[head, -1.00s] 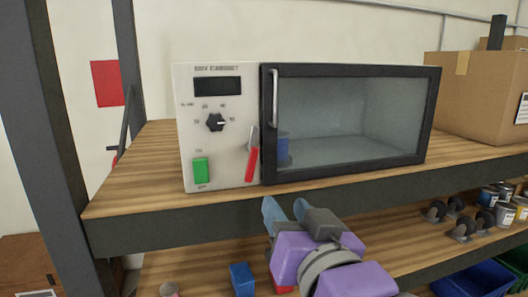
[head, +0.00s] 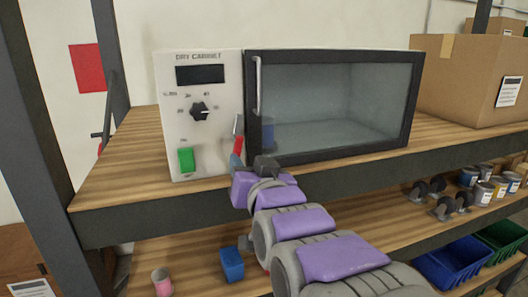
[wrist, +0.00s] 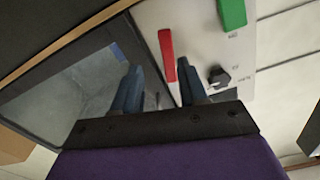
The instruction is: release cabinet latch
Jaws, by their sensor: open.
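The dry cabinet (head: 200,140) stands on the wooden shelf, with a white control panel at left and a dark-framed glass door (head: 335,95) that looks closed. The red latch handle (head: 238,145) hangs near the seam between panel and door; it also shows in the wrist view (wrist: 167,54). My gripper (head: 240,165) is at the lower part of the latch in the head view and partly covers it. In the wrist view its blue fingers (wrist: 158,92) are apart, with the red handle ahead between them. I cannot tell whether they touch it.
The panel carries a black dial (head: 200,111) and a green switch (head: 186,160). A vertical door handle (head: 258,87) is just above and right of the latch. A cardboard box (head: 450,85) stands at right. The shelf edge (head: 130,222) runs under my arm.

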